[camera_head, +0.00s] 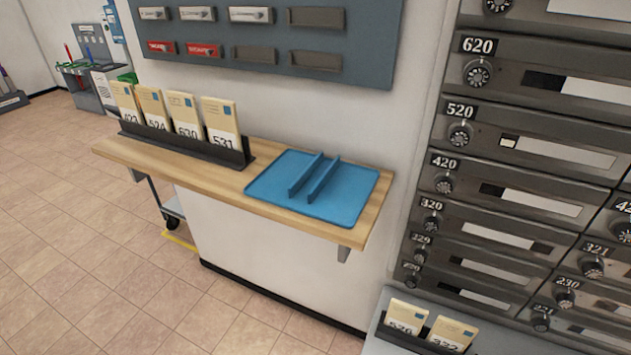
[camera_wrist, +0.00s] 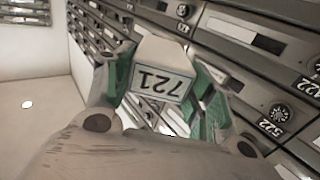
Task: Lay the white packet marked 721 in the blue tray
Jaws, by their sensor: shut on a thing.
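In the wrist view the white packet (camera_wrist: 165,52) marked 721 is between the green-padded fingers of my gripper (camera_wrist: 160,88). The gripper is shut on it, and the number appears upside down. The packet is held up in front of the mailbox wall. In the head view the blue tray (camera_head: 348,208) lies empty on the wooden shelf, with two upright blue ribs across its middle. My gripper and the packet do not show in the head view.
On the wooden shelf (camera_head: 200,179), a dark rack (camera_head: 190,147) left of the tray holds several cream packets. Grey mailboxes (camera_head: 530,150) stand to the right. A lower ledge holds cream packets (camera_head: 405,318). The tiled floor (camera_head: 90,270) at the left front is clear.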

